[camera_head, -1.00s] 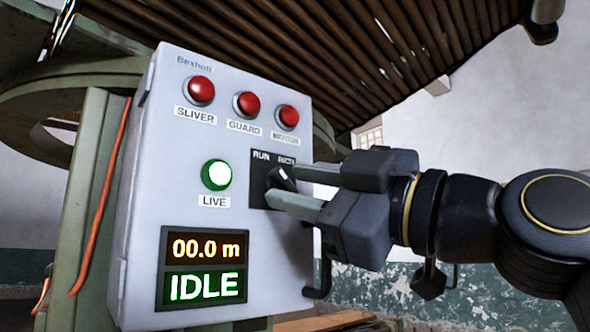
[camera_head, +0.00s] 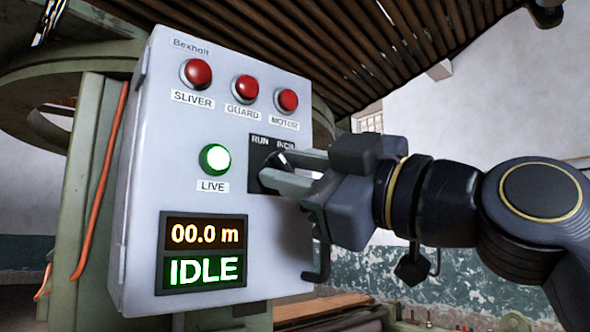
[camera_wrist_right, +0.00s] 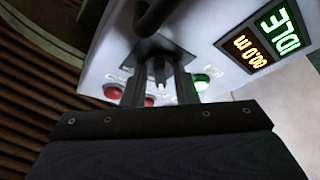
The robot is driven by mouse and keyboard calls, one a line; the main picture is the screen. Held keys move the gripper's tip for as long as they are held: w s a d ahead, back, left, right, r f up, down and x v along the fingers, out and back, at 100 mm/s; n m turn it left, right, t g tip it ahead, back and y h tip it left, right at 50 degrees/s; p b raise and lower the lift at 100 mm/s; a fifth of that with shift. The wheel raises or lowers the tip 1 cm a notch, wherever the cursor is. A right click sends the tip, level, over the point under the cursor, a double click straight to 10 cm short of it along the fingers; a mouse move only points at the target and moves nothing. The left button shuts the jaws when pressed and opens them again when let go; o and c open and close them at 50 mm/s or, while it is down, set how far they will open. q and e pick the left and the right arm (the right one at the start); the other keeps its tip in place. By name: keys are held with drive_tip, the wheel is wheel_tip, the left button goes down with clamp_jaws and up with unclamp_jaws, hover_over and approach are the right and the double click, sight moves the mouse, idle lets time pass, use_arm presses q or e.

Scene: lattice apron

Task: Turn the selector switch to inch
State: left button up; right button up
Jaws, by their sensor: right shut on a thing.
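The selector switch is a black knob (camera_head: 272,159) with a white mark, on a black plate (camera_head: 256,184) labelled RUN at left and INCH at right. Its mark shows at the upper right, toward the INCH side; the exact angle is partly hidden by the fingers. My right gripper (camera_head: 276,167) reaches in from the right, shut on the knob, one finger above and one below. In the right wrist view the knob (camera_wrist_right: 159,71) sits between the two fingers (camera_wrist_right: 160,82). My left gripper is not in view.
The grey panel box (camera_head: 143,215) carries red lamps (camera_head: 245,89), a lit green LIVE lamp (camera_head: 215,159) and a display (camera_head: 204,252) reading 00.0 m and IDLE. A black handle (camera_head: 321,262) juts from its lower right edge. Slatted wood (camera_head: 370,45) hangs above.

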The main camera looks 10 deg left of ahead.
drive_tip(key=m+t, duration=0.1)
drive_tip(key=m, duration=0.1)
drive_tip(key=shift+m, duration=0.4)
drive_tip(key=m+t, duration=0.1)
drive_tip(key=m, duration=0.2)
drive_tip(key=shift+s+a+m+t, duration=0.15)
drive_tip(key=shift+m+t, duration=0.25)
drive_tip(key=shift+s+a+m+t+h+b, duration=0.1)
drive_tip(key=shift+m+t+h+b, duration=0.8)
drive_tip(key=shift+m, duration=2.1)
drive_tip(key=shift+m+t+h+b, duration=0.35)
drive_tip(key=shift+m+t+h, duration=0.95)
drive_tip(key=shift+m, duration=1.7)
drive_tip(key=shift+s+a+m+t+h+b, duration=0.1)
drive_tip(key=shift+m+t+h+b, duration=1)
drive_tip(key=shift+m, duration=1.9)
drive_tip(key=shift+d+g+h+p, duration=0.1)
drive_tip(key=shift+g+h+p, duration=0.2)
drive_tip(key=shift+g+p, duration=0.15)
drive_tip(key=o, duration=0.7)
drive_tip(key=shift+w, duration=0.1)
